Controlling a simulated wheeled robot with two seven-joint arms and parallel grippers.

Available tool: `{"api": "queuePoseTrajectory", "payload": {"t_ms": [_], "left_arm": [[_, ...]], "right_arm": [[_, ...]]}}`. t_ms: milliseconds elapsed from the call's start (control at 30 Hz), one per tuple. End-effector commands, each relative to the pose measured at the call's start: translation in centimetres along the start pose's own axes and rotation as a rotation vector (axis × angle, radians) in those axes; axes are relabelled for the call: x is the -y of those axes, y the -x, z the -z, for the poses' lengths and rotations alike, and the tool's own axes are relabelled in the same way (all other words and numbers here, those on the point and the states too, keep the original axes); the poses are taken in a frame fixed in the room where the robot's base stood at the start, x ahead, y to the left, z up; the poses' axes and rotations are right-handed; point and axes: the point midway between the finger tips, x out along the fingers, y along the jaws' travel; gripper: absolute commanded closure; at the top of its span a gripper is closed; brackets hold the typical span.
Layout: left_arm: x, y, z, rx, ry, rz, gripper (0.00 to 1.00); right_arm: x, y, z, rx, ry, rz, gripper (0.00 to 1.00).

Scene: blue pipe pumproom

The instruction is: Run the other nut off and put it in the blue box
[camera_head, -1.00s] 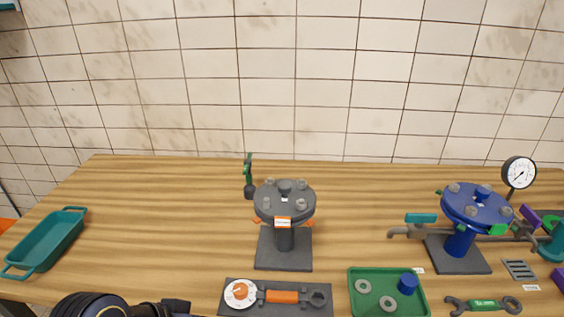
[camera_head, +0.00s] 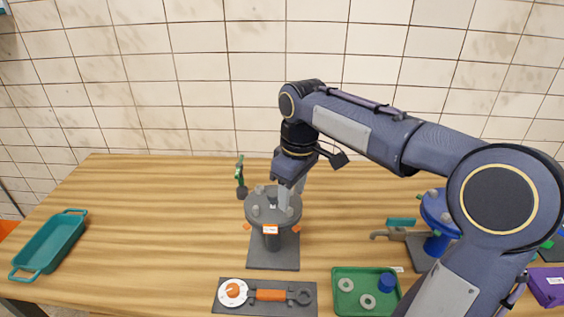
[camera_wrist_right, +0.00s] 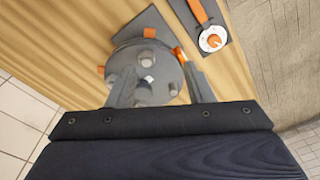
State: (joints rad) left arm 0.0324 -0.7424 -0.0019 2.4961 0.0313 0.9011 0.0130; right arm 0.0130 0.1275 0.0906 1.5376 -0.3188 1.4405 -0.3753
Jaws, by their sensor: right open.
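A grey flange (camera_head: 262,205) with several bolts and nuts on top stands on a pedestal with a dark square base. A nut (camera_head: 256,211) shows at its front left, and another bolt end (camera_wrist_right: 143,91) shows in the right wrist view. My right gripper (camera_head: 288,203) points down over the flange's right side. Its fingers (camera_wrist_right: 158,78) are spread apart above the flange in the wrist view, with nothing visibly held. The right arm and fingers hide part of the flange top. A teal-blue open box (camera_head: 48,246) with end handles lies at the far left, empty. My left gripper is not in view.
A green tray (camera_head: 338,270) holds washers and a blue cup (camera_head: 387,282). A dial and orange-handled wrench lie on a dark mat (camera_head: 265,285). A green-handled tool (camera_head: 240,178) stands behind the flange. A blue flange (camera_head: 435,205) is partly behind my right arm.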

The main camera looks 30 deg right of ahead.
Motion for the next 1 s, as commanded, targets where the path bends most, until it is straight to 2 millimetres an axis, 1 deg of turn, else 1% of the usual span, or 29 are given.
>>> {"api": "queuePoseTrajectory", "payload": {"t_ms": [33, 100, 200, 267, 367, 600, 700, 833, 1000], "left_arm": [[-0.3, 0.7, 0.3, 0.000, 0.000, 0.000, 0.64], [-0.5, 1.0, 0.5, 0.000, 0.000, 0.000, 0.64], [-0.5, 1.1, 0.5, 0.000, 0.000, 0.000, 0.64], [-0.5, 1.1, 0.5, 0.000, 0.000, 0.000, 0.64], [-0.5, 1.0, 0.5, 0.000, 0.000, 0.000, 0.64], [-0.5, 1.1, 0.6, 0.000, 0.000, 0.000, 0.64], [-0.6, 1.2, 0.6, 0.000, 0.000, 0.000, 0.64], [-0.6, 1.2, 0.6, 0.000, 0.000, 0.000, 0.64], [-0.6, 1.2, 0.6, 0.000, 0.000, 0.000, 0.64]], "right_arm": [[-0.7, 0.6, 1.3, 0.030, 0.029, -0.002, 0.53], [-1.4, 0.7, 2.3, 0.058, 0.056, -0.006, 0.53], [-1.9, 0.6, 2.9, 0.079, 0.075, -0.010, 0.53], [-2.0, 0.2, 3.0, 0.084, 0.080, -0.011, 0.53], [-2.0, -1.0, 2.9, 0.087, 0.081, -0.010, 0.53], [-2.0, -4.7, 2.5, 0.084, 0.079, -0.009, 0.53], [-2.1, -5.9, 2.5, 0.084, 0.079, -0.009, 0.53], [-2.1, -6.8, 2.4, 0.083, 0.079, -0.010, 0.53], [-2.1, -7.2, 2.4, 0.080, 0.079, -0.011, 0.53]]}}
